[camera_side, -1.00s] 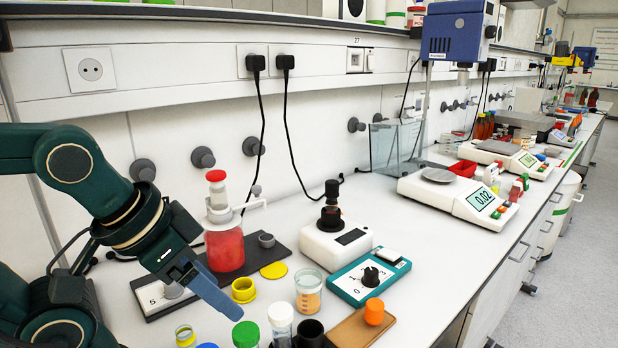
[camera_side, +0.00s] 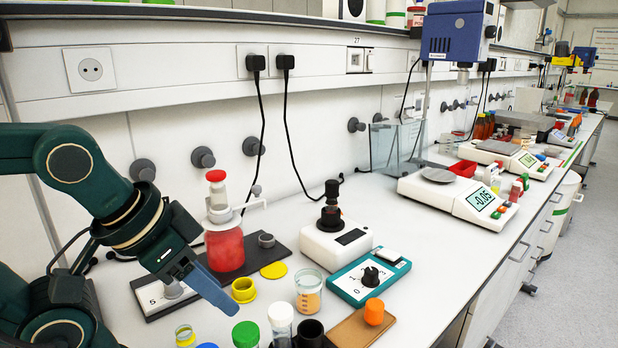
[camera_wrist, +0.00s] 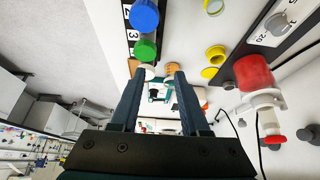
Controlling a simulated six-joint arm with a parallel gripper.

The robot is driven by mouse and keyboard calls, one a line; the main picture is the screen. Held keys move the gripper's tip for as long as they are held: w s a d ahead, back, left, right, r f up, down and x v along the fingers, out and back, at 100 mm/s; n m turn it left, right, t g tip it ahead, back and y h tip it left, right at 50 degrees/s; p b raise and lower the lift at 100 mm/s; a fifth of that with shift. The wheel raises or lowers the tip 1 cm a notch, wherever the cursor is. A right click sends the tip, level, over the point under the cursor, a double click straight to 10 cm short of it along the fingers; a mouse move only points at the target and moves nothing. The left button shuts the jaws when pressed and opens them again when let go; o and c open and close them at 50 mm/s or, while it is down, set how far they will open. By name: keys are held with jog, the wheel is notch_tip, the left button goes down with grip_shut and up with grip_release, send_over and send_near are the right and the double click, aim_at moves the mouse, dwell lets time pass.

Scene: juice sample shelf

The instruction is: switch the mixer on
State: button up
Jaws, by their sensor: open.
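A white boxy unit with a black cup on top (camera_side: 333,238), which looks like the mixer, stands mid-bench in the side view. In front of it lies a teal box (camera_side: 345,288) with a black knob (camera_side: 371,276), a dial marked with numbers, and a white switch-like piece (camera_side: 391,259). My gripper (camera_side: 232,308) is at the lower left, above the bench and apart from both. In the wrist view my gripper (camera_wrist: 158,72) is open and empty, and a small teal shape shows between its fingers. The switch's position is too small to tell.
A red-filled bottle (camera_side: 225,248) stands on a dark plate close behind my gripper. A yellow cup (camera_side: 244,290), an orange-filled beaker (camera_side: 309,290), capped tubes (camera_side: 246,335) and a brown board with an orange cap (camera_side: 374,312) lie around.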

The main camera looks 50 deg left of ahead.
jog(key=shift+w+d+r, duration=0.1)
jog(key=shift+w+r, duration=0.1)
jog(key=shift+w, duration=0.05)
jog(key=c, duration=0.5)
jog(key=w+r+t, duration=0.1)
jog(key=w+r, duration=0.1)
jog(key=w, duration=0.1)
jog(key=w+d+r+m+t+h, duration=0.1)
jog(key=w+r, duration=0.2)
jog(key=w+d+r+t, duration=0.1)
jog(key=w+r, duration=0.1)
jog(key=w, duration=0.1)
jog(key=shift+w+d+r+m+h, duration=0.15)
jog(key=shift+w+r+m+h, duration=0.15)
jog(key=shift+w, duration=0.05)
grip_shut()
jog(key=w+r+t, duration=0.2)
jog(key=w, duration=0.8)
jog(key=w+a+f+n+g, duration=0.1)
jog(key=w+a+f, duration=0.3)
jog(key=w+f, duration=0.6)
jog(key=shift+w+a+f+n, duration=0.25)
jog(key=shift+w+f+n, duration=0.15)
jog(key=shift+w+n, duration=0.3)
